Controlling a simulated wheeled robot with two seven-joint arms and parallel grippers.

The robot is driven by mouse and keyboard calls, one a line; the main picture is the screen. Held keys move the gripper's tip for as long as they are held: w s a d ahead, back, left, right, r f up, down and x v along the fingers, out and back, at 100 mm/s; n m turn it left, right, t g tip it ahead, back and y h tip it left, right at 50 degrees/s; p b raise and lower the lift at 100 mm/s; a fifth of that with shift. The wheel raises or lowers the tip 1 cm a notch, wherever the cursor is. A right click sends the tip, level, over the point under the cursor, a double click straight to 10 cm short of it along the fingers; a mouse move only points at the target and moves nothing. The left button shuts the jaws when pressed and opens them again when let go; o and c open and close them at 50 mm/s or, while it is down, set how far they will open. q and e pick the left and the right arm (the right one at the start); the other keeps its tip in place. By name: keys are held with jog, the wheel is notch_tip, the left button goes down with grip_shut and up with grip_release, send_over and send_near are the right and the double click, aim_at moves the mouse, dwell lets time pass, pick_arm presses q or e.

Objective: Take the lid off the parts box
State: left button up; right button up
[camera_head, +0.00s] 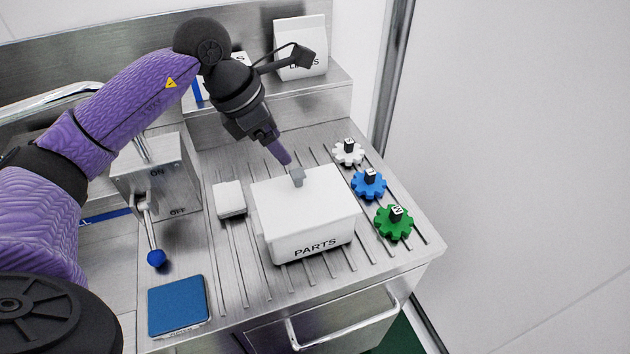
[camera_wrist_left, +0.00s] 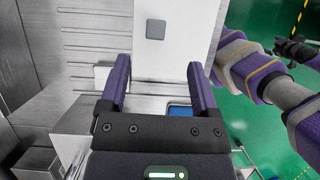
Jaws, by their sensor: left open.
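The white parts box (camera_head: 312,245), marked PARTS, stands on the grooved steel counter with its flat white lid (camera_head: 325,197) on top. A small grey square knob (camera_head: 297,176) sits on the lid; it also shows in the left wrist view (camera_wrist_left: 155,29). My left gripper (camera_head: 285,160) is open and empty just above and behind the knob in the head view. In the left wrist view its two purple fingers (camera_wrist_left: 158,66) are spread wide, and the knob lies beyond their tips, untouched. The inside of the box is hidden.
White (camera_head: 348,152), blue (camera_head: 369,184) and green (camera_head: 393,222) gears stand right of the box. A white block (camera_head: 229,199) is close on its left. A lever box (camera_head: 160,175) with a blue-tipped lever and a blue pad (camera_head: 178,305) are further left.

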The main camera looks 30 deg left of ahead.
aim_at(297, 173)
pick_arm(q)
jog(key=x, duration=0.3)
jog(key=b+x, duration=0.1)
jog(key=x, duration=0.2)
jog(key=b+x, duration=0.1)
jog(key=x, duration=0.2)
jog(key=shift+a+f, duration=0.25)
jog(key=shift+f, duration=0.15)
grip_shut()
